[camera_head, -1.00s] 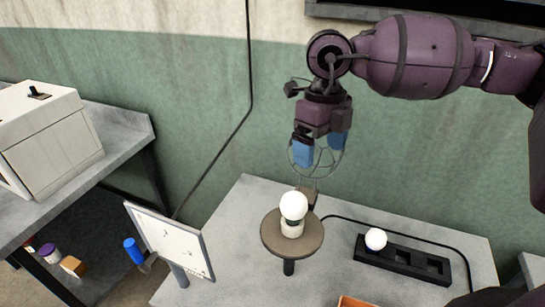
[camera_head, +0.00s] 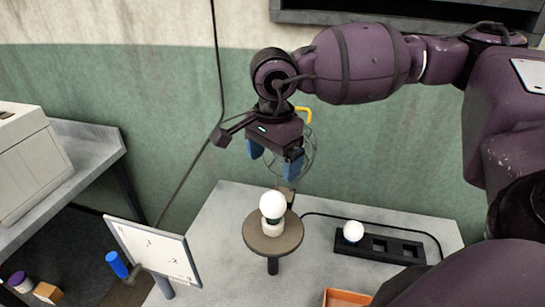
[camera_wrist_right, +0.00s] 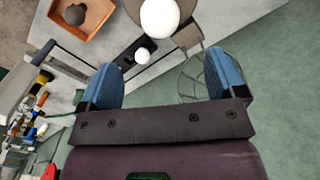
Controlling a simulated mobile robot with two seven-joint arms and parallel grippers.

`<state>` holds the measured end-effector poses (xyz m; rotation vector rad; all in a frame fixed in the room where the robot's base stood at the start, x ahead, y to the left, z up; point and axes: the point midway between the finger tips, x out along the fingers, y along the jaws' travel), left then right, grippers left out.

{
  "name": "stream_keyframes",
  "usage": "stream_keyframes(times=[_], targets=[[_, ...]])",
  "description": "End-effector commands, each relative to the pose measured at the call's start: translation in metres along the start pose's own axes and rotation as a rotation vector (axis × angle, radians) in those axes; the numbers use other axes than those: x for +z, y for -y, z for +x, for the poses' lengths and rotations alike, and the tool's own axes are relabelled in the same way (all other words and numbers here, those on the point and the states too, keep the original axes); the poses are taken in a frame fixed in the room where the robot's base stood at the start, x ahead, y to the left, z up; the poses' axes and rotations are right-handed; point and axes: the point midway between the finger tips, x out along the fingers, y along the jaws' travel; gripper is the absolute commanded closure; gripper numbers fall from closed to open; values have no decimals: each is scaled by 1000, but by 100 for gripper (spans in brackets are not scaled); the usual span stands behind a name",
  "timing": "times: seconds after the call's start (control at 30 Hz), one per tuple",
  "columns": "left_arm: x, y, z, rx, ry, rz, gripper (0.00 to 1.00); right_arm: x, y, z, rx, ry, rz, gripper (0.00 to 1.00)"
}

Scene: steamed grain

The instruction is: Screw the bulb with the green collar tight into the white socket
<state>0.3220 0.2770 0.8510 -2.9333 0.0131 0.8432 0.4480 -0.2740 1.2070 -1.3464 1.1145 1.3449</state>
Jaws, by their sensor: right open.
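A white round bulb (camera_head: 272,204) stands upright in the white socket (camera_head: 272,226) on a round brown stand (camera_head: 258,240). A narrow dark band shows between bulb and socket; I cannot clearly tell its colour. My right gripper (camera_head: 274,160) is open and empty, its blue fingers apart, above and behind the bulb in the head view. In the right wrist view the bulb (camera_wrist_right: 160,17) lies beyond the gap between the fingers (camera_wrist_right: 162,85), not touching them. How far the bulb is screwed in cannot be seen. My left gripper is not in view.
A second white bulb (camera_head: 353,230) sits in a black holder (camera_head: 382,248) with empty slots at right. A wire cage (camera_head: 310,152) shows behind my right gripper. An orange tray (camera_head: 345,298) lies at the front. A white board (camera_head: 150,252) stands left of the grey table (camera_head: 215,215).

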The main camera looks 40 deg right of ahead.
Motion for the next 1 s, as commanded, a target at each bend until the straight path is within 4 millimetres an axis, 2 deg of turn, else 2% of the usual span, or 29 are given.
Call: stream_keyframes(times=[0.27,0.63,1.0], targets=[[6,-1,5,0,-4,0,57,0,0,20,1,1,3,11],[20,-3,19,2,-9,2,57,0,0,65,3,0,5,11],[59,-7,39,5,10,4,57,0,0,111,6,2,5,11]])
